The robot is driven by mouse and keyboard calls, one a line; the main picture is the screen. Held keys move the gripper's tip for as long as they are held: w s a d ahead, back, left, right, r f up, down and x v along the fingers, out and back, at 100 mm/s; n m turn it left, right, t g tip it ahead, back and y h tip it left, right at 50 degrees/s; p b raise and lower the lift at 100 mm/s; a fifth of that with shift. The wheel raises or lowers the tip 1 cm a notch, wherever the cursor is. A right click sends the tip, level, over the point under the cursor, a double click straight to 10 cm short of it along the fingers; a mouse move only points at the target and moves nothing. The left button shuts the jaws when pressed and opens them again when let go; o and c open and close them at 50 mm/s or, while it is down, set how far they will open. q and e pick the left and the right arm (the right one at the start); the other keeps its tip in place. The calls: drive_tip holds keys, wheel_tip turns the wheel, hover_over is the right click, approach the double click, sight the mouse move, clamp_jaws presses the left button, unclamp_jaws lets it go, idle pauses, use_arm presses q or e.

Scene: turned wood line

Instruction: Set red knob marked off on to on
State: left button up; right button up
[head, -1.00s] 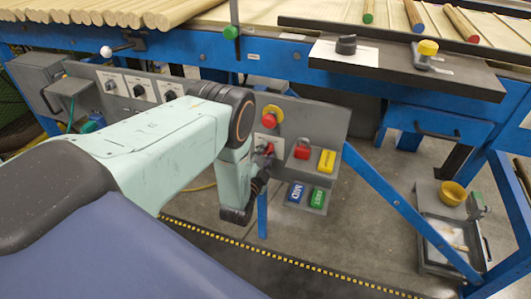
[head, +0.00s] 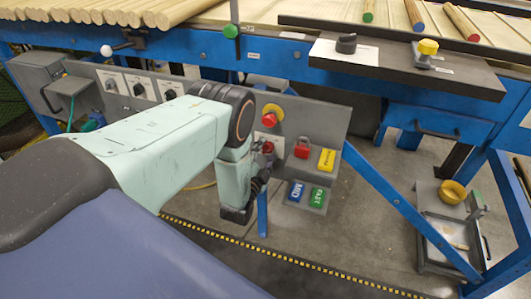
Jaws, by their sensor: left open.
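A small red knob (head: 268,147) sits on a pale plate on the grey control panel (head: 334,112), just below a red mushroom button with a yellow collar. The dark left gripper (head: 265,160) is right at the knob, in front of it, and hides its lower part. The jaws are open, but they are small and dark here. I cannot tell whether they touch the knob or which way it points. Its markings are too small to read. My right gripper is out of view.
The mushroom button (head: 270,117) is close above the knob. To the right are a red switch (head: 302,148) and a yellow button (head: 326,159). Below are a blue MID button (head: 297,192) and a green FAST button (head: 317,197). Black knobs (head: 139,89) are on the left.

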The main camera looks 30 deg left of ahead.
use_arm(q)
drive_tip(key=shift+s, duration=0.1)
drive_tip(key=v, duration=1.1)
drive_tip(key=shift+s+d, duration=0.2)
drive_tip(key=shift+s, duration=0.2)
drive_tip(key=s+d+f+n+g+h, duration=0.1)
drive_tip(key=s+d+f+n+g, duration=0.1)
drive_tip(key=s+f+n+g, duration=0.35)
drive_tip(key=s+d+f+n+g+h, duration=0.1)
drive_tip(key=s+d+f+n+g, duration=0.15)
drive_tip(key=s+f+g, duration=0.4)
drive_tip(key=s+d+r+g+h, duration=0.1)
drive_tip(key=s+d+r+g, duration=0.1)
drive_tip(key=s, duration=0.6)
drive_tip(key=s+d+r+n+g+h, duration=0.1)
drive_tip(key=s+d+r+g, duration=0.2)
drive_tip(key=s, duration=0.5)
drive_tip(key=shift+s+d+r+g, duration=0.25)
drive_tip(key=shift+d+r, duration=0.2)
drive_tip(key=shift+r, duration=0.5)
